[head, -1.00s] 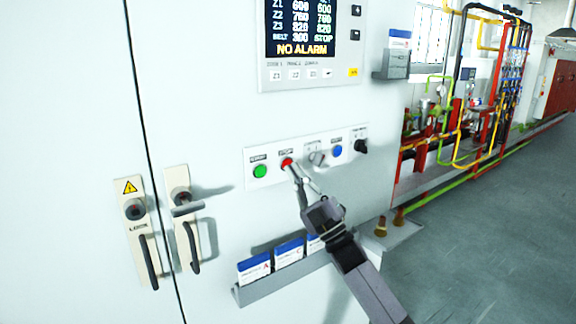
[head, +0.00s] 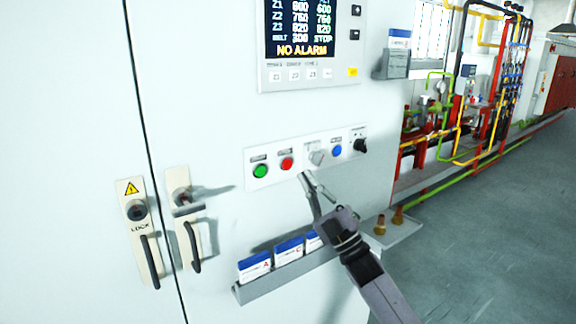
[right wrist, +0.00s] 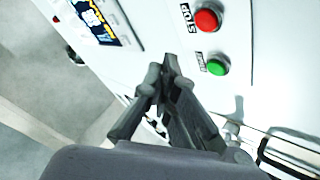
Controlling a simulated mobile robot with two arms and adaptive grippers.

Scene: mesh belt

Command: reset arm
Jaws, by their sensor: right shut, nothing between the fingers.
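My right gripper (head: 306,177) is shut and empty in the head view, just below the button panel (head: 252,184) and apart from the red button (head: 287,164). In the right wrist view its fingers (right wrist: 168,62) are together, with the red STOP button (right wrist: 206,20) and the green button (right wrist: 217,67) beyond them to the upper right. In the head view the green button (head: 260,171) is left of the red one. A grey selector knob (head: 317,157), a blue button (head: 335,150) and a black knob (head: 360,146) are to the right. My left gripper is not in view.
A tray (head: 290,277) with several blue-and-white cards projects from the cabinet below my gripper. A display (head: 301,28) reads NO ALARM. Two black-handled latches stand left, one by the LOCK label (head: 142,228). The floor (head: 470,235) on the right is open.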

